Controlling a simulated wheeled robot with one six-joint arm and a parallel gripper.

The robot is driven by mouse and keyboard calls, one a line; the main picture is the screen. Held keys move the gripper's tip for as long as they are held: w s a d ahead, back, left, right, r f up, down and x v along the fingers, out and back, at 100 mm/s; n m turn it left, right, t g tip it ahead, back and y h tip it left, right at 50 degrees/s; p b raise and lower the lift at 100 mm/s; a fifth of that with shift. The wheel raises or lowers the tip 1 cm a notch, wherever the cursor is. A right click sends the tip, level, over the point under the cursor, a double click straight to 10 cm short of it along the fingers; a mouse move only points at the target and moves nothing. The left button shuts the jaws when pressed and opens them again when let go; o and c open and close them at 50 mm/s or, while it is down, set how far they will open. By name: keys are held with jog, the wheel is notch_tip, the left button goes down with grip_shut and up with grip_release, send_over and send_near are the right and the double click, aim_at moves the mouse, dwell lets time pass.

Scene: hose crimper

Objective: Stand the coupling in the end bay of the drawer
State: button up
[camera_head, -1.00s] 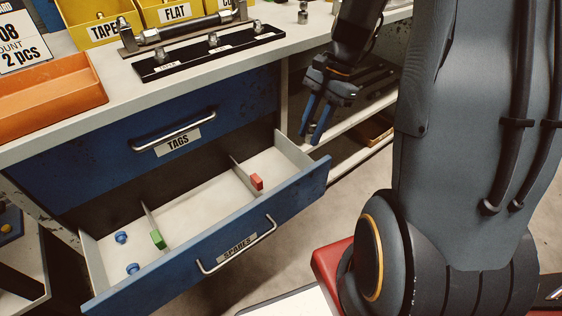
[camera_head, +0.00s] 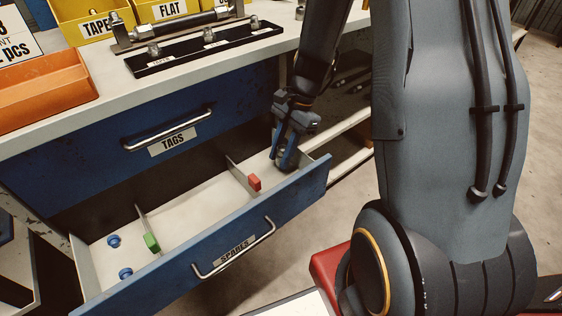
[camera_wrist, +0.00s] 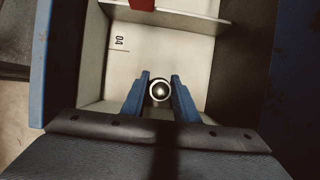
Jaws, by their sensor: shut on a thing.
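My gripper (camera_head: 286,150) points down into the right-hand end bay of the open SPARES drawer (camera_head: 236,248). In the wrist view its two blue fingers (camera_wrist: 160,96) are shut on the coupling (camera_wrist: 160,90), a round metal piece seen end-on with a bright rim. The coupling looks upright. The bay floor (camera_wrist: 185,62), marked 04, shows around it. In the head view the fingers mostly hide the coupling, and I cannot tell whether its lower end touches the floor.
Blue pieces (camera_head: 113,241) lie in the far left bay. A black rack (camera_head: 205,50) stands on the bench above.

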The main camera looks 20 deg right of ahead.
jog(key=shift+f, duration=1.45)
jog(key=shift+f+b, duration=0.15)
jog(key=shift+b, duration=0.15)
jog(key=o, duration=1.2)
jog(key=shift+c, duration=0.2)
jog(key=p+v, duration=0.2)
jog(key=v, duration=1)
